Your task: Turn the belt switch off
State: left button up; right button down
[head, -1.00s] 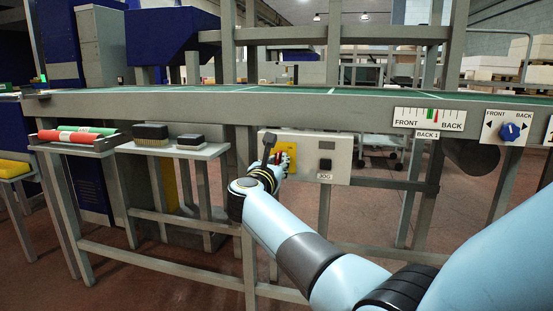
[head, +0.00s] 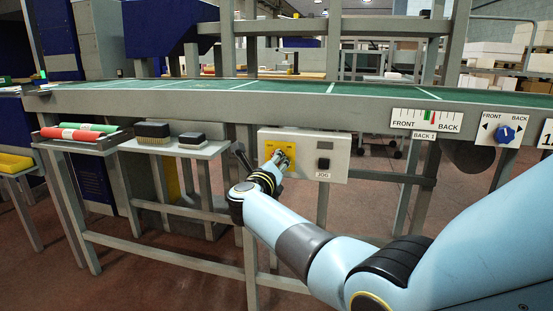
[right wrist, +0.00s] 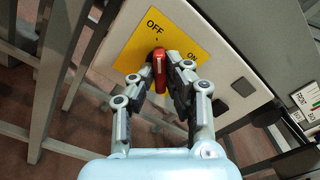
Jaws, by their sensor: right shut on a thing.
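The belt switch is a red handle (right wrist: 159,70) on a yellow plate (right wrist: 190,36) marked OFF and ON in the right wrist view. The handle's far end points toward the OFF side. In the head view the yellow plate (head: 271,142) is on the pale control box under the belt. My right gripper (right wrist: 162,82) is shut on the red handle, with a finger on each side; it also shows in the head view (head: 281,158), covering the handle. My left gripper is not in view.
The control box (head: 339,152) also carries a black JOG button (head: 323,163). The green belt (head: 290,88) runs above it. A blue FRONT/BACK knob (head: 505,134) is at the right. Brushes (head: 153,132) and red and green rolls (head: 72,134) lie on shelves at the left.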

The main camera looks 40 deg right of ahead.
jog(key=shift+n, duration=0.6)
jog(key=c, duration=1.4)
grip_release()
jog(key=shift+o, duration=0.2)
jog(key=v, duration=0.7)
jog(key=shift+s+a, duration=0.2)
